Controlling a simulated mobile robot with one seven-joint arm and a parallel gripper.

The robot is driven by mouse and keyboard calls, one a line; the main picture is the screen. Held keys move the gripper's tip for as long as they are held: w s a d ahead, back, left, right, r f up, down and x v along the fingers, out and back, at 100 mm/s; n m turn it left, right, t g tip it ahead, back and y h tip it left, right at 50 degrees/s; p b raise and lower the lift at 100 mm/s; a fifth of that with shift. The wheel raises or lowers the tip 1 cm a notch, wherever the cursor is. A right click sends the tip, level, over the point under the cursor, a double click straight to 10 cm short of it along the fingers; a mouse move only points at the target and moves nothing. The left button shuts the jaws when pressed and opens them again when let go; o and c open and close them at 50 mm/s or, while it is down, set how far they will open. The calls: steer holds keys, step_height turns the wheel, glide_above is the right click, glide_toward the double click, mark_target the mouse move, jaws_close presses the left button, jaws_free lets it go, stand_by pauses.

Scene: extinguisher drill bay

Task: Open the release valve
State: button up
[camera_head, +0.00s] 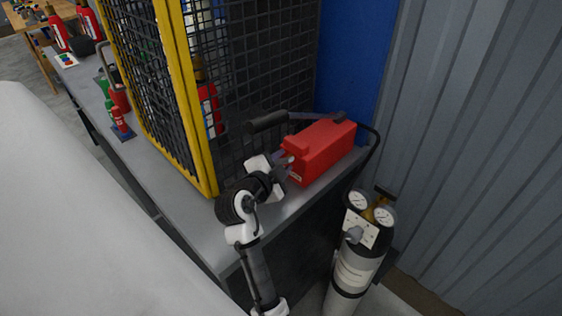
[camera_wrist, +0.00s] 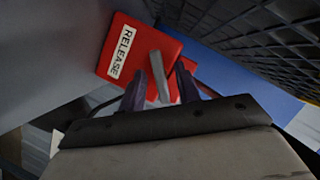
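A red box (camera_head: 322,150) stands on the grey bench beside the mesh cage. In the wrist view the red box (camera_wrist: 118,38) carries a white RELEASE label (camera_wrist: 121,51). A grey lever (camera_wrist: 159,78) sticks out from its face, tilted slightly from upright in the picture. My gripper (camera_wrist: 161,88) has one dark finger on each side of the lever, with gaps showing, so it looks open around or just in front of it. In the head view my gripper (camera_head: 281,161) is at the box's left face, and my wrist partly hides the lever there.
A yellow-framed mesh cage (camera_head: 184,100) stands close left of the box, with a red extinguisher (camera_head: 208,108) behind the mesh. A gas cylinder (camera_head: 352,270) with two gauges stands by the bench end. A black hose (camera_head: 375,145) curves behind the box. A corrugated wall (camera_head: 470,150) bounds the right.

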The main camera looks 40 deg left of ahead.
steer(key=shift+c, duration=0.3)
jaws_close()
steer(key=shift+r+n+h+p, duration=0.15)
steer(key=shift+n+h+p, duration=0.25)
steer(key=shift+n, duration=0.3)
steer(key=shift+n+g+h+p, duration=0.4)
steer(key=shift+n, duration=0.4)
steer(key=shift+o, duration=0.3)
jaws_free()
steer(key=b+v, duration=0.3)
steer(key=v, duration=1)
steer(key=shift+s+b, duration=0.4)
steer(key=shift+s, duration=0.05)
